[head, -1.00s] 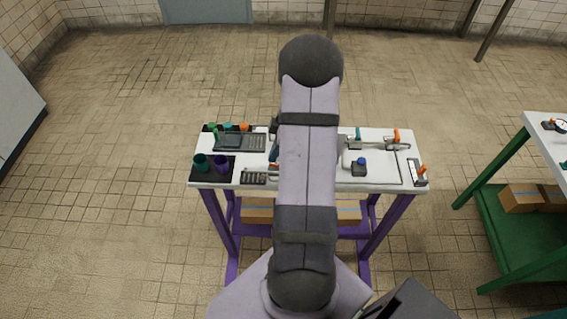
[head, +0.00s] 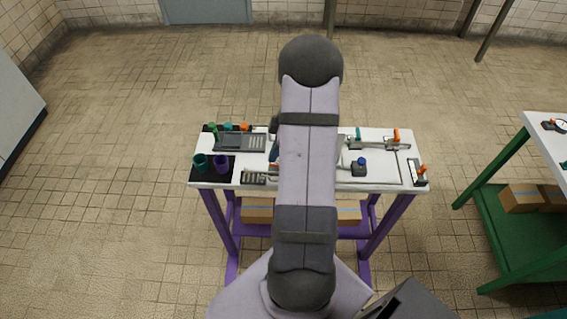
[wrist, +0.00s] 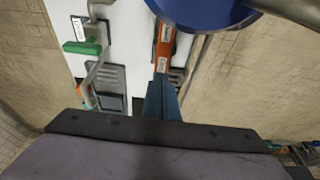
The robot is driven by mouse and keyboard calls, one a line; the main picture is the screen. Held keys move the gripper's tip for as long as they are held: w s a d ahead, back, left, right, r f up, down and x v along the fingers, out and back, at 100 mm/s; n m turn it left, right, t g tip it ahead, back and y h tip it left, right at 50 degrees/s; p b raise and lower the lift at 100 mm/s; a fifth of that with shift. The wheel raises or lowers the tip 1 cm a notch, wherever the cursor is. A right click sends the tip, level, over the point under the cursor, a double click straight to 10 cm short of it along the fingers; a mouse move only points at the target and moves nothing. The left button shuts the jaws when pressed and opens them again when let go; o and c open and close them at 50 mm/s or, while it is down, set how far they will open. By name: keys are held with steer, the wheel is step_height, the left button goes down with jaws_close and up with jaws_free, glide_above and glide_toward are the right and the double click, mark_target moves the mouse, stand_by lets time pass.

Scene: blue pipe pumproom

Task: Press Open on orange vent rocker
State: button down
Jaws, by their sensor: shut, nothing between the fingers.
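The orange vent rocker (wrist: 165,46) is in the upper middle of the wrist view, set in a grey plate, with a pale label at each end. I cannot read the labels. My gripper (wrist: 160,80) shows as narrow blue fingers, shut together and empty. Their tips are at the rocker's lower end in the picture, by the lower label. I cannot tell whether they touch it. In the head view my arm hides most of the rocker and gripper.
A large blue disc (wrist: 205,8) is close above the rocker in the wrist view. A green handle (wrist: 84,46) on a grey pipe is at the left. In the head view, teal (head: 201,162) and purple cups (head: 221,163) stand at the white table's left end.

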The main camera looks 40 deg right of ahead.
steer(key=shift+f+b, duration=0.3)
steer(key=shift+f+b, duration=1.15)
steer(key=shift+b, duration=0.35)
stand_by(0.8)
step_height(320, 180, up, 9)
steer(key=p, duration=0.5)
steer(key=shift+f, duration=0.2)
stand_by(0.7)
